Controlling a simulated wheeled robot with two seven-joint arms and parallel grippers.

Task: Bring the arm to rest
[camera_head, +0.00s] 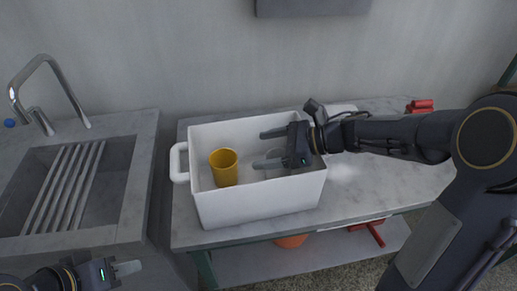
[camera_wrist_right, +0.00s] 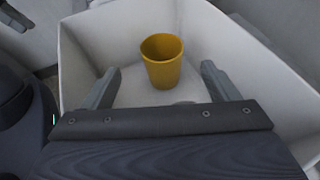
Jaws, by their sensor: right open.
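My right gripper (camera_head: 268,148) is above the white bin (camera_head: 262,205), over its right part, with its fingers apart and pointing left. In the right wrist view the two fingers (camera_wrist_right: 160,88) are spread with nothing held between them. A yellow cup (camera_head: 224,168) stands upright inside the bin, to the left of the right gripper and apart from it. The cup (camera_wrist_right: 162,62) also shows beyond the fingertips in the right wrist view. My left gripper (camera_head: 128,268) shows at the bottom left, in front of the sink; its finger opening cannot be made out.
A grey sink (camera_head: 125,190) with a rack and a tap (camera_head: 45,90) is at the left. The bin stands on a marble table (camera_head: 375,180). A red object (camera_head: 420,106) lies at the table's back right. Red (camera_head: 376,234) and orange (camera_head: 291,241) items are on the lower shelf.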

